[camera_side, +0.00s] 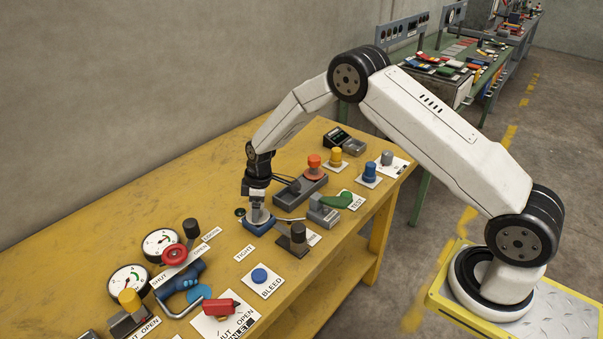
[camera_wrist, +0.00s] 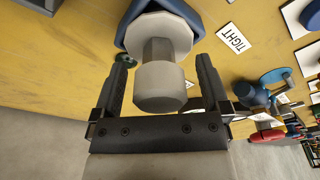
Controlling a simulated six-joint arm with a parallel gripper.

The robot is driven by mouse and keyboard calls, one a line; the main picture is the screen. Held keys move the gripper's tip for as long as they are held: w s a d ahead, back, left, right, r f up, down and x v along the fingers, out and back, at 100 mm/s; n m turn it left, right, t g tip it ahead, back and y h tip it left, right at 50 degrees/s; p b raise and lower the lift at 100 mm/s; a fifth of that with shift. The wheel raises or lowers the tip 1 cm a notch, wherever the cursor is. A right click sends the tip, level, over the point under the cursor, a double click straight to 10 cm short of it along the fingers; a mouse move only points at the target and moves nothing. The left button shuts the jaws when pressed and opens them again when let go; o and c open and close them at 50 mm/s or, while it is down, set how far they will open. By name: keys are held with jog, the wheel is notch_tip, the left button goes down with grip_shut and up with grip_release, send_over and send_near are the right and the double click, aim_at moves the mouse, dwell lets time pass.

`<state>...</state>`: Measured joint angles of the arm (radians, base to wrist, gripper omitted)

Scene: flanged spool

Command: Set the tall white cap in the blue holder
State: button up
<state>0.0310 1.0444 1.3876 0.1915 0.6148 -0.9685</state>
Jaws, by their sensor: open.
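The tall white cap (camera_wrist: 160,62) is a pale spool with a wide faceted flange, a narrower neck and a round head. In the wrist view its flange lies within the outline of the blue holder (camera_wrist: 124,30); how deep it sits cannot be told. In the side view the cap (camera_side: 258,214) stands upright at the blue holder (camera_side: 259,227), below my gripper (camera_side: 257,196). My gripper, also in the wrist view (camera_wrist: 163,70), is open, with one finger on each side of the cap and a visible gap to both.
A grey block with a dark knob (camera_side: 297,236) stands close to the right of the holder. A grey pedestal with an orange knob (camera_side: 314,166) and a green lever (camera_side: 335,201) are behind it. Gauges (camera_side: 160,243) and valves fill the front left. The yellow bench (camera_side: 195,185) is bare toward the wall.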

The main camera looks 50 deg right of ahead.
aim_at(266, 216)
jog(key=r, duration=0.4)
jog(key=s+d+r, duration=0.1)
jog(key=r, duration=0.7)
jog(key=shift+s+d, duration=0.15)
dwell(0.4)
jog(key=s+r+m, duration=0.1)
jog(key=s+m, duration=0.3)
jog(key=s, duration=0.9)
jog(key=s+a+r+m+t+h, duration=0.1)
jog(key=s+m, duration=0.4)
jog(key=s, duration=0.7)
jog(key=shift+s+r, duration=0.4)
jog(key=shift+r, duration=0.35)
